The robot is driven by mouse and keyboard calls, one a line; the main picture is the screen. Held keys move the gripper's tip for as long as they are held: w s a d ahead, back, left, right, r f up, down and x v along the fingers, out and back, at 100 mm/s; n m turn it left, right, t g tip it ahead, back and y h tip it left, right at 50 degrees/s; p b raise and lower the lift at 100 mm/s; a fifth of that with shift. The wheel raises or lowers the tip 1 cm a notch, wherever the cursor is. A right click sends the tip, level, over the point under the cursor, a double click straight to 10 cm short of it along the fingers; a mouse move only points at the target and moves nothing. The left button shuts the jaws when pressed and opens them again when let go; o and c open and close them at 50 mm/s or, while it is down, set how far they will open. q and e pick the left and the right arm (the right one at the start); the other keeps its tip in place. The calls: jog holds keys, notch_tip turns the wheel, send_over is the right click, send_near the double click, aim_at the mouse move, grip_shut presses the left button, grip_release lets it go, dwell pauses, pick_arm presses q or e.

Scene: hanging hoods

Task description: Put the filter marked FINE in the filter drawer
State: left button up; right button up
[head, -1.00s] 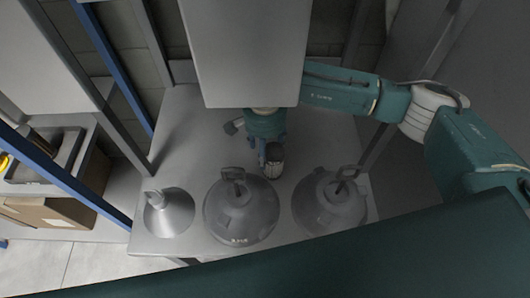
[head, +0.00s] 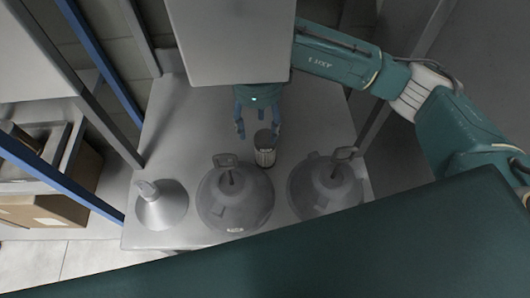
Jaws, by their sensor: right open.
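A small dark cylinder with a lighter ribbed side (head: 265,152) stands on the grey table, behind and to the right of the middle hood-shaped object. It may be a filter, but I cannot read any marking on it. My right gripper (head: 257,131) reaches down from behind the hanging grey box, with its fingers apart. Its right finger is close to the cylinder's top; I cannot tell if they touch. No filter drawer can be made out. My left gripper is not in view.
Three hoods with handles stand along the table's front: a small light cone (head: 162,208), a big dark one (head: 235,200) and another (head: 325,190). A grey box (head: 232,40) hangs above the table (head: 180,130). A cardboard box (head: 45,209) sits on the left shelf.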

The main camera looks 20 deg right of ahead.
aim_at(266, 137)
jog(key=m, duration=0.2)
jog(key=m+b, duration=0.1)
jog(key=m, duration=0.2)
jog(key=m+b, duration=0.1)
jog(key=m, duration=0.1)
jog(key=shift+s+d+f+m, duration=0.3)
jog(key=shift+d+m, duration=0.1)
jog(key=m, duration=0.2)
jog(key=m+b, duration=0.1)
jog(key=m, duration=0.2)
jog(key=shift+s+d+r+b, duration=0.1)
jog(key=shift+s+d+b, duration=0.1)
jog(key=shift+d+b, duration=0.15)
jog(key=shift+m, duration=0.3)
notch_tip(266, 137, down, 5)
jog(key=shift+f+p, duration=0.1)
jog(key=shift+p, duration=0.65)
jog(key=shift+s+f+p, duration=0.1)
jog(key=shift+f+p, duration=0.35)
jog(key=shift+f, duration=0.05)
notch_tip(266, 137, down, 4)
jog(key=shift+r+p, duration=0.15)
jog(key=shift+p, duration=0.65)
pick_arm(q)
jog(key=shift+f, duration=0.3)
pick_arm(e)
jog(key=shift+f, duration=0.4)
jog(key=shift+c, duration=0.6)
